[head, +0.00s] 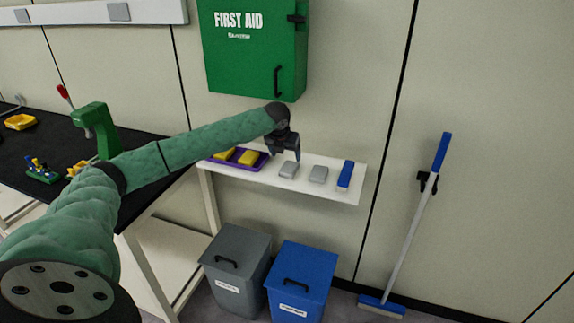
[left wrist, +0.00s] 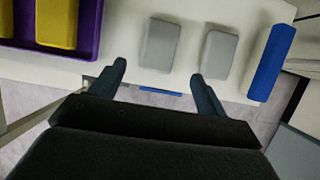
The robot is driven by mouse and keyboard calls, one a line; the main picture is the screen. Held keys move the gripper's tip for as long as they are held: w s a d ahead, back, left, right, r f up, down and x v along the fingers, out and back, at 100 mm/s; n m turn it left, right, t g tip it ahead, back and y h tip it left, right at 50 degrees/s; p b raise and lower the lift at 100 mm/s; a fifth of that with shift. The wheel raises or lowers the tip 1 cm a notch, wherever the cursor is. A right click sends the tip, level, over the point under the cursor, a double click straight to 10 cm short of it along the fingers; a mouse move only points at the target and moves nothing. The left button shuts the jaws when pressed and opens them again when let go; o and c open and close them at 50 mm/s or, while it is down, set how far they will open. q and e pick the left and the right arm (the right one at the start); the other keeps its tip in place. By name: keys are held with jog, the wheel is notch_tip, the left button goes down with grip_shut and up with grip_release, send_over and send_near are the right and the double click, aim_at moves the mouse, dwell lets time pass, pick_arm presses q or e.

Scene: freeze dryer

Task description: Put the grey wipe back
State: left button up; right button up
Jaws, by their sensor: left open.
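Two grey wipes lie side by side on the white shelf (head: 327,191). In the head view the left grey wipe (head: 289,169) is just below my gripper and the right grey wipe (head: 318,174) is beside it. In the left wrist view the left wipe (left wrist: 161,44) sits ahead of the gap between the fingers, and the right wipe (left wrist: 219,54) is ahead of the right finger. My left gripper (head: 284,153) is open and empty, with its fingers (left wrist: 158,72) apart near the shelf's front edge. Whether the fingertips touch the shelf cannot be told. My right gripper is out of view.
A purple tray (head: 236,165) with yellow wipes (head: 249,157) is left of the grey ones. A blue item (head: 345,175) stands at the shelf's right end. Grey (head: 235,265) and blue (head: 300,282) bins are below. A green first aid cabinet (head: 250,60) hangs above.

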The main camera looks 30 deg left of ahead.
pick_arm(q)
jog(key=shift+b+v, duration=0.35)
jog(key=shift+v, duration=1.6)
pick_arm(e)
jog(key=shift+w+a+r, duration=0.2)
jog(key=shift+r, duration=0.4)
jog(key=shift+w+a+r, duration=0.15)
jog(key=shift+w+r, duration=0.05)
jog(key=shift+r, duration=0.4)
